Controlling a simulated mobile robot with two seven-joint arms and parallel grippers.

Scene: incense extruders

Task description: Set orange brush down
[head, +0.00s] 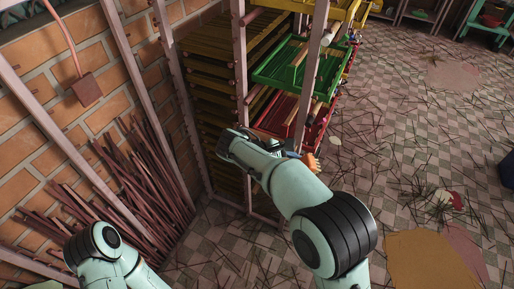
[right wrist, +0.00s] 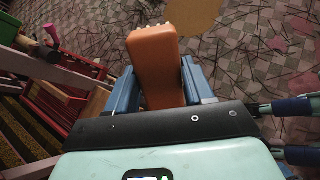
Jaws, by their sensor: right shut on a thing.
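An orange brush (right wrist: 152,60) is in my right gripper (right wrist: 160,84) in the right wrist view. The blue fingers are closed on both sides of it, and its far end sticks out past the fingertips. In the head view a small orange part of the brush (head: 311,162) shows just past my right wrist, beside the rack and in front of the red tray (head: 322,124). My right arm hides most of the gripper there. Of my left arm only links show at the bottom left; its gripper is out of view.
A metal rack (head: 240,75) holds a green tray (head: 263,80), the red tray and a yellow tray (head: 330,8). Thin sticks (head: 140,190) lean against the brick wall at left. The checkered floor (head: 400,100) at right is littered with sticks and flat patches.

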